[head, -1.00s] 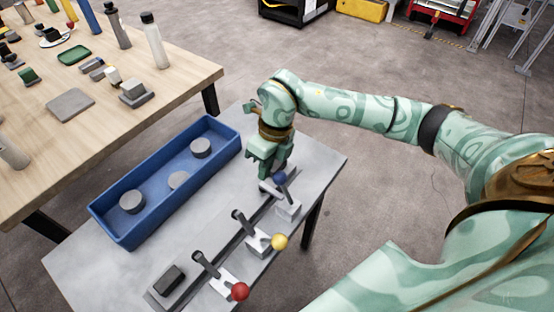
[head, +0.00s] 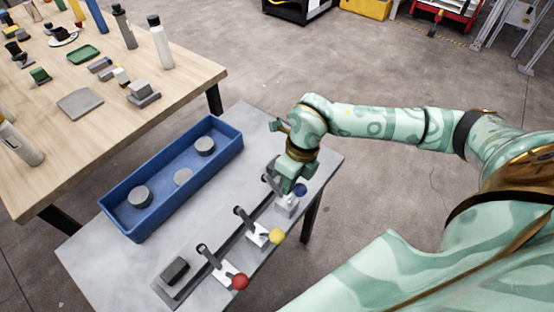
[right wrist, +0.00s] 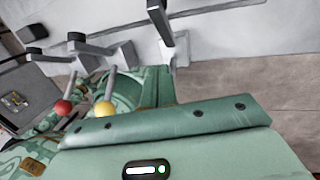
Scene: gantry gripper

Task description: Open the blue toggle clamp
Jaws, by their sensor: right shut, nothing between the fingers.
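The blue toggle clamp (head: 287,206) stands at the far right end of the row on the grey table. Its blue knob (head: 300,189) sits to the right of and above its base. My right gripper (head: 287,186) is shut and empty, just left of the blue knob and over the clamp. I cannot tell whether it touches the handle. The gripper partly hides the clamp's arm. In the right wrist view, the clamp's grey arm (right wrist: 166,30) shows at the top; the blue knob is hidden there. My left gripper is not in view.
A clamp with a yellow knob (head: 277,236) and one with a red knob (head: 240,281) stand along the same rail. A blue tray (head: 131,235) with grey discs lies left of them. A wooden table (head: 120,110) with many items is at the upper left.

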